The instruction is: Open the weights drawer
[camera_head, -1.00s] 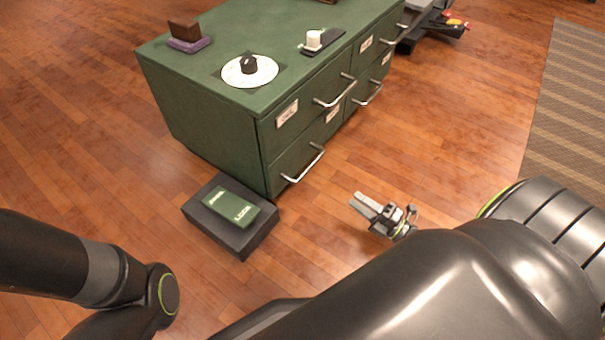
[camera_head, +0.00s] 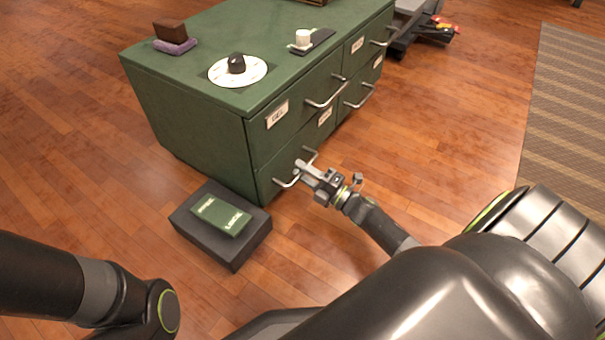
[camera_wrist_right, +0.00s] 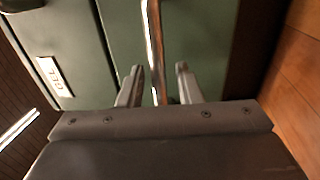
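My right gripper (camera_head: 304,169) is at the bar handle (camera_head: 283,184) of the near lower drawer (camera_head: 270,172), which is shut. In the right wrist view the open fingers (camera_wrist_right: 157,78) stand on either side of the handle bar (camera_wrist_right: 153,40), with gaps visible. My left gripper is out of view; only part of that arm shows at lower left.
A dark box (camera_head: 228,255) with a green book (camera_head: 221,215) on top stands on the floor before the cabinet's near corner. A dial (camera_head: 238,70), a brown block on a purple cloth (camera_head: 172,38) and a white knob (camera_head: 303,39) sit on the cabinet top. Floor right of the drawers is clear.

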